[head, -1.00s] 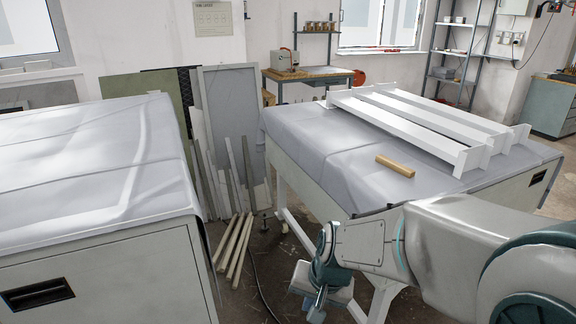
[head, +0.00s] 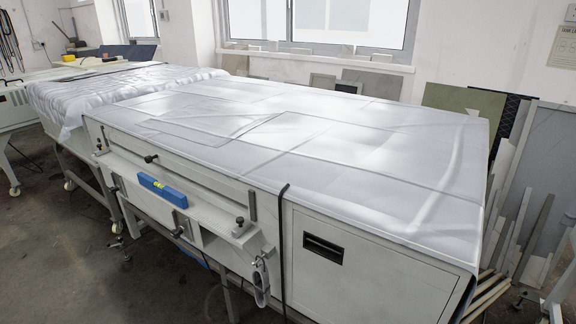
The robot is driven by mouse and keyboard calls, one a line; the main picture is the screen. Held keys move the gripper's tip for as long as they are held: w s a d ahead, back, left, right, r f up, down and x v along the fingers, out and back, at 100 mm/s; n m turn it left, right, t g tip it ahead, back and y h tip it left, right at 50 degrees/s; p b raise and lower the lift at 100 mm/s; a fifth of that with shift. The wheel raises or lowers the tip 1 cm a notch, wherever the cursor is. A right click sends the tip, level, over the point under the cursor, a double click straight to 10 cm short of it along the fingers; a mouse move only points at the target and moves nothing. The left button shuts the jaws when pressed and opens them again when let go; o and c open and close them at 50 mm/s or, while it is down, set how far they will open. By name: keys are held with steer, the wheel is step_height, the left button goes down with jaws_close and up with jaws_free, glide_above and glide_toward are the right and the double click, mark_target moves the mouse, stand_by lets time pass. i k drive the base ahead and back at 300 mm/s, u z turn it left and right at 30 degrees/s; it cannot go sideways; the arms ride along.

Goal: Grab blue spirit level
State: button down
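The blue spirit level (head: 163,191) is a short blue bar with a yellow-green vial in its middle. It sits on the front side of the large machine (head: 330,215), at the left part, on or against a pale ledge below the top cover; the exact support cannot be told. My gripper is out of the head view, so its state and its distance to the level do not show.
The machine's top is draped in grey sheeting. Black knobs and clamps stick out around the ledge. A second covered table (head: 120,90) stands behind at the left. Grey floor (head: 60,260) is free at the lower left. Boards and strips (head: 515,225) lean at the right.

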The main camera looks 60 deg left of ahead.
mark_target(179, 199)
steer(key=u, duration=3.45)
steer(key=i, duration=1.75)
steer(key=z, duration=0.75)
steer(key=i, duration=0.8)
steer(key=z, duration=0.65)
